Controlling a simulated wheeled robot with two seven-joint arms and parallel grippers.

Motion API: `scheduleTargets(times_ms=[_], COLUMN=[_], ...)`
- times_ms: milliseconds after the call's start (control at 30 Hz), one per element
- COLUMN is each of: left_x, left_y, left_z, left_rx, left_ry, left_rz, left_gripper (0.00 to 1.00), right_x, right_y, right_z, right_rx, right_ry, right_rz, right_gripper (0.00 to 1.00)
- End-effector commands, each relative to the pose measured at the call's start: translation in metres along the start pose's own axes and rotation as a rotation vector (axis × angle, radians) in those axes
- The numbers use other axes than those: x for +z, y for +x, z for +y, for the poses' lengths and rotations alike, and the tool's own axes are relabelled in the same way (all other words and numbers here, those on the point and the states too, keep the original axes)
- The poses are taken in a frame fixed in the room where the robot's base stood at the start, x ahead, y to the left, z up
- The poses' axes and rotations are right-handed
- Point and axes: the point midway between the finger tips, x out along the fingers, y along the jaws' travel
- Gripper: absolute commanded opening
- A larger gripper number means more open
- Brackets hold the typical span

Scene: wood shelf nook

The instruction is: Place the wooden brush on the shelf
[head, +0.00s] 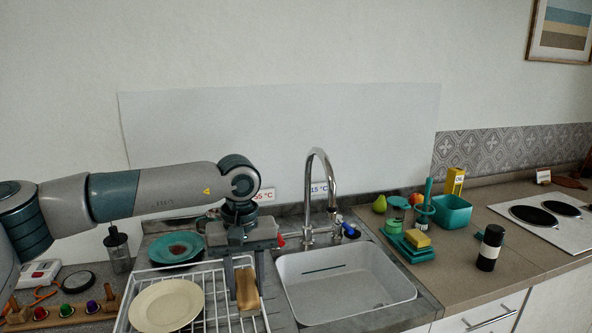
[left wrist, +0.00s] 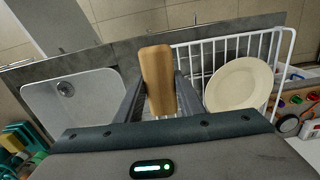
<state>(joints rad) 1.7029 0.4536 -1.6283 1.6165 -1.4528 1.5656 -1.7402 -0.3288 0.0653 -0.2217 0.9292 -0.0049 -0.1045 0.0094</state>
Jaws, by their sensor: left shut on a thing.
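The wooden brush (head: 248,292) is a light brown, oblong wooden block. My left gripper (head: 242,272) points down and is shut on it, over the right end of the white dish rack, beside the sink. In the left wrist view the brush (left wrist: 158,78) stands out between the two fingers of the gripper (left wrist: 160,98). Whether the brush touches the rack is not clear. No shelf shows clearly in either view. My right gripper is not in view.
The white wire rack (head: 213,312) holds a cream plate (head: 167,305). A teal plate (head: 176,248) lies behind. The sink (head: 343,284) with its tall tap (head: 323,170) is to the right. A teal tub (head: 452,213) and a black-and-white bottle (head: 490,248) stand on the right counter.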

Motion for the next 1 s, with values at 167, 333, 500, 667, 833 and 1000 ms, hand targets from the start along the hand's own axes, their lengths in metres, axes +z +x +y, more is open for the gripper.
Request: scheduleTargets(times_ms=[167, 333, 500, 667, 833, 1000], left_x=[0.017, 0.045, 0.084, 0.118, 0.143, 0.145], left_y=[0.012, 0.031, 0.058, 0.080, 0.097, 0.098], left_z=[-0.017, -0.044, -0.082, -0.115, -0.139, -0.140], left_rx=[-0.001, -0.001, -0.001, 0.000, 0.000, 0.001], left_ry=[0.028, 0.073, 0.136, 0.194, 0.238, 0.243], left_rz=[-0.002, -0.004, -0.005, -0.005, -0.003, 0.000], left_gripper=[0.07, 0.07, 0.07, 0.07, 0.07, 0.07], right_x=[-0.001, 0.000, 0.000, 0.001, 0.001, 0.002], right_y=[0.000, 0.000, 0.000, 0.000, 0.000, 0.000], right_z=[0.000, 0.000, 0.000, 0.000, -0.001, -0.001], right_rx=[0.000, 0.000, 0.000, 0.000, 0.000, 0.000], right_ry=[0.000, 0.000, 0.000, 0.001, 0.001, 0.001], right_rz=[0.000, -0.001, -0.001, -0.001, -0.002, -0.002], right_gripper=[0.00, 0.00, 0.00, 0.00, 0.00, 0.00])
